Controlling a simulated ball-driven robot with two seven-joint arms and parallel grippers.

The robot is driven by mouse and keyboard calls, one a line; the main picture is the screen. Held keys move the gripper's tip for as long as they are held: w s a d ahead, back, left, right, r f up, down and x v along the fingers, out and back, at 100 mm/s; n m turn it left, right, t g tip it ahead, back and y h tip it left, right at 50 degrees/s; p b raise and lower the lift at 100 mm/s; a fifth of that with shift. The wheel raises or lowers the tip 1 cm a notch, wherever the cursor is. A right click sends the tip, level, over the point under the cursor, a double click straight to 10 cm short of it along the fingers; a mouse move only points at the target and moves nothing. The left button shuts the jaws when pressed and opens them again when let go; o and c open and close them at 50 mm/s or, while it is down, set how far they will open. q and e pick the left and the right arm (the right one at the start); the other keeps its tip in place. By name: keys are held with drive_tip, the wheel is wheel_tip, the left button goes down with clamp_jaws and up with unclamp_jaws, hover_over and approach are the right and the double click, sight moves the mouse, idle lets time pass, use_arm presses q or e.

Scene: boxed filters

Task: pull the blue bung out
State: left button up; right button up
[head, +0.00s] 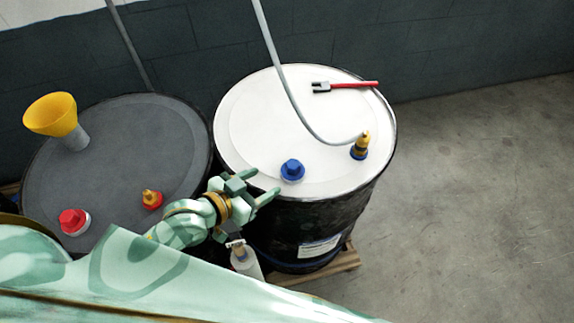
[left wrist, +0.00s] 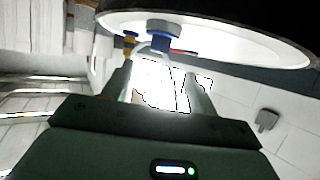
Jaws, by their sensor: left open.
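The blue bung (head: 292,169) sits upright in the white lid of the right drum (head: 255,115), close to its front edge. It also shows near the top of the left wrist view (left wrist: 163,27), above and beyond the fingers. My left gripper (head: 264,182) is open just left of and in front of the bung, at the drum's near rim. Its two fingers point toward the bung with nothing between them; they also show in the left wrist view (left wrist: 157,75). My right gripper is not in view.
A brass and blue fitting (head: 360,146) with a grey hose stands right of the bung. A red-handled wrench (head: 345,85) lies at the lid's back. The dark drum (head: 125,130) at left carries a yellow funnel (head: 53,115) and a red bung (head: 73,220). Open floor lies right.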

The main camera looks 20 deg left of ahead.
sight(297, 164)
use_arm(q)
drive_tip(key=b+x, duration=0.1)
drive_tip(key=x, duration=1.3)
drive_tip(key=shift+f, duration=0.1)
drive_tip(key=c, duration=1.1)
drive_tip(key=shift+o, duration=0.2)
